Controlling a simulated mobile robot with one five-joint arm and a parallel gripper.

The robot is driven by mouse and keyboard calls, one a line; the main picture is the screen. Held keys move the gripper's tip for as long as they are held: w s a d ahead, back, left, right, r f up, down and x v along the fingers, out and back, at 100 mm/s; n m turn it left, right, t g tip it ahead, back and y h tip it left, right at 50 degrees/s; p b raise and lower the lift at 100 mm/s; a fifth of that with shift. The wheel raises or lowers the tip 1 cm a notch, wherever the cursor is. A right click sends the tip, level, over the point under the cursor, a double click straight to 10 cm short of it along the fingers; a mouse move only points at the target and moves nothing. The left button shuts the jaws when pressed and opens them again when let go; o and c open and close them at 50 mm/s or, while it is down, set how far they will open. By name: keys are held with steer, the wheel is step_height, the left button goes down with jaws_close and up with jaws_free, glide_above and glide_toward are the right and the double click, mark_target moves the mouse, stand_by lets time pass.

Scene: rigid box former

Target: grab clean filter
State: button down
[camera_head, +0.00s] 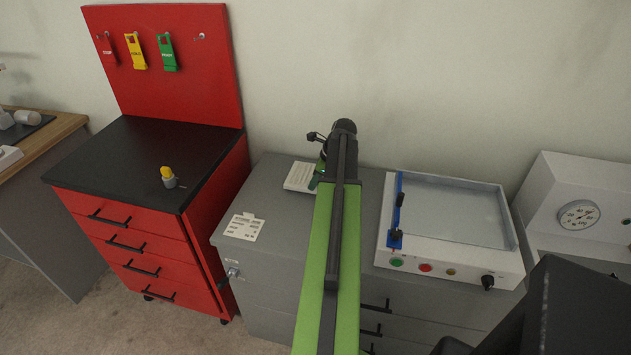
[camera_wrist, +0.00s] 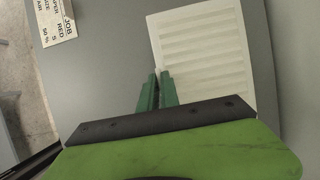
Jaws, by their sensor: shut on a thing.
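The clean filter is a white pleated panel (camera_wrist: 215,45), seen in the wrist view just beyond and to the right of my fingertips. In the head view the filter (camera_head: 299,177) shows at the back left of the grey cabinet, partly hidden by my arm. My gripper (camera_wrist: 161,76) has its green fingers close together at the filter's near left edge, shut on it. In the head view my gripper (camera_head: 316,180) is mostly hidden by the arm. I cannot tell whether the filter is lifted off the top.
A printed job card (camera_head: 243,227) lies on the grey cabinet top (camera_head: 272,205). A white box former (camera_head: 445,255) with a blue bar stands to the right. A red tool cabinet (camera_head: 205,225) with hanging tags is at left. A gauge unit (camera_head: 578,215) is far right.

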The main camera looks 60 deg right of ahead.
step_height(320, 180, up, 4)
steer(key=p, duration=0.2)
steer(key=shift+f+p, duration=0.1)
steer(key=shift+p, duration=0.25)
steer(key=s+d+r+p, duration=0.5)
steer(key=s, duration=0.5)
steer(key=shift+s+d+r+p, duration=0.15)
steer(key=shift+s+r+p, duration=0.05)
steer(key=shift+r+p, duration=0.2)
